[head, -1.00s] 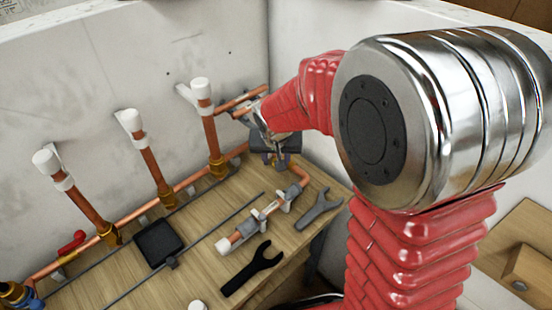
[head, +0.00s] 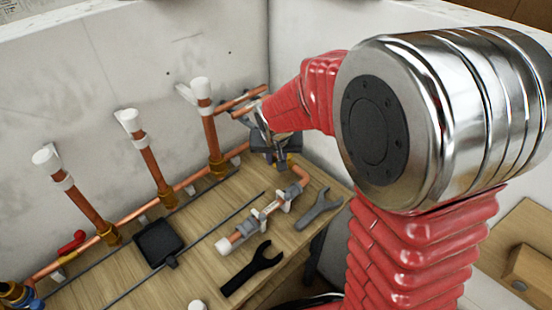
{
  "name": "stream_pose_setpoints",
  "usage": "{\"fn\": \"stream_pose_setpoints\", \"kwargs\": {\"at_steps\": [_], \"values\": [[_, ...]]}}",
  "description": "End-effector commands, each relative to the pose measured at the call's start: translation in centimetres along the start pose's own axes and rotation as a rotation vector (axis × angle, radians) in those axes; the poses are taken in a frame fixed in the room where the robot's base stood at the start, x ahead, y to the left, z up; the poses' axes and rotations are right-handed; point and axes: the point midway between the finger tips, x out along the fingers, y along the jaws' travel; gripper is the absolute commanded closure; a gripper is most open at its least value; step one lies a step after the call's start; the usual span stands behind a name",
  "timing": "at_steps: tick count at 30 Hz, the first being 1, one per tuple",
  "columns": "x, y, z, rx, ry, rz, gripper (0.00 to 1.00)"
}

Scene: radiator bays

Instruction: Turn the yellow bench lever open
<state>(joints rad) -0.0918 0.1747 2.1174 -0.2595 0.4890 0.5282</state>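My gripper (head: 279,160) is at the far right end of the bench, beyond the bent copper pipe, with its dark body above and its fingers pointing down. A small yellow patch (head: 290,156) shows right beside the fingers; it may be part of the yellow bench lever, but most of it is hidden by my gripper. I cannot tell whether the fingers touch it, or whether they are open or shut. A red lever (head: 73,242) stands on the copper pipe at the left.
Three upright copper pipes with white caps (head: 205,120) rise along the back wall. A dark square tray (head: 158,242), a black wrench (head: 252,268), a grey wrench (head: 318,208) and a clamped copper pipe (head: 258,219) lie on the wooden bench (head: 200,270).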

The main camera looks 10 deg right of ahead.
Motion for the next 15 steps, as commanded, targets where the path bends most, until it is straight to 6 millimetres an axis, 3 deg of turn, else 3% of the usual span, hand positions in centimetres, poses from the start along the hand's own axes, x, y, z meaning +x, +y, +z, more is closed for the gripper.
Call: {"fn": "stream_pose_setpoints", "kwargs": {"at_steps": [15], "values": [[-0.23, 0.83, 0.56, -0.148, 0.000, -0.062, 1.00]]}}
